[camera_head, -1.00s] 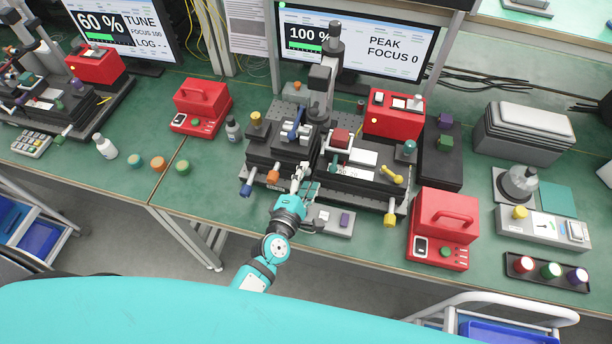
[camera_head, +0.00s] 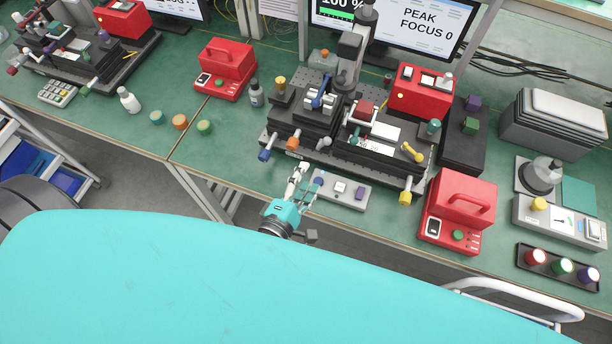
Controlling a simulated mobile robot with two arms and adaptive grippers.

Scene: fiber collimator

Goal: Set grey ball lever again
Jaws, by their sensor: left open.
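The optical stage (camera_head: 385,150) stands in the middle of the bench, with several coloured knobs and levers. A blue lever (camera_head: 321,97) sits on its left block and a yellow lever (camera_head: 411,153) on its right part. My left gripper (camera_head: 305,176) is open and empty, just in front of the stage's front edge, near the orange knob (camera_head: 293,143) and left of a small grey button box (camera_head: 345,189). My right gripper is not in view.
Red instrument boxes stand at the stage's left (camera_head: 226,68), back right (camera_head: 420,92) and front right (camera_head: 459,209). A monitor (camera_head: 425,28) reading PEAK, FOCUS 0 stands behind. Bare green bench (camera_head: 225,150) lies left of the stage.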

